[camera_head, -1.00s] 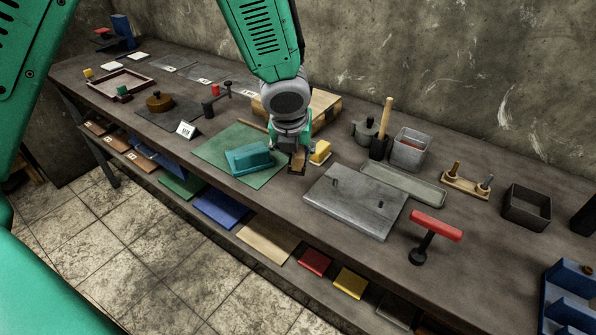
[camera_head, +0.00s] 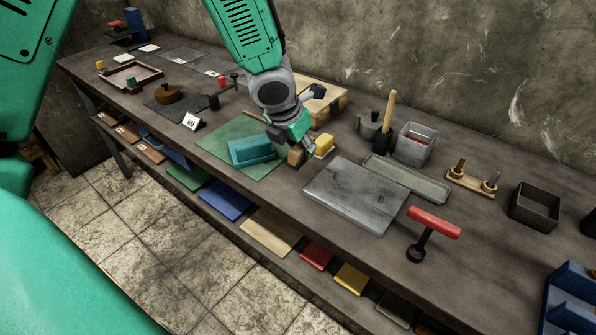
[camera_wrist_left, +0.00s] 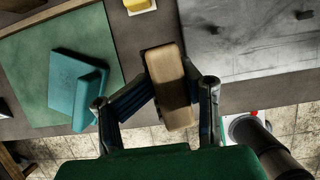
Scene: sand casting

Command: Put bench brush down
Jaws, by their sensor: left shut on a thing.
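The bench brush (camera_wrist_left: 170,88) shows as a tan wooden block between the fingers of my left gripper (camera_wrist_left: 158,98) in the left wrist view. The gripper is shut on it. In the head view the brush (camera_head: 296,156) shows small and brown below my left gripper (camera_head: 301,149), between the green mat and the grey plate. Its bristles are hidden, and I cannot tell whether it touches the bench. My right gripper is not in view.
A teal block (camera_head: 252,151) lies on the green mat (camera_head: 215,143) to the left. A yellow block (camera_head: 324,144) is close behind the brush. A grey plate (camera_head: 350,197) lies to the right. The bench front edge is close, with a lower shelf beneath.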

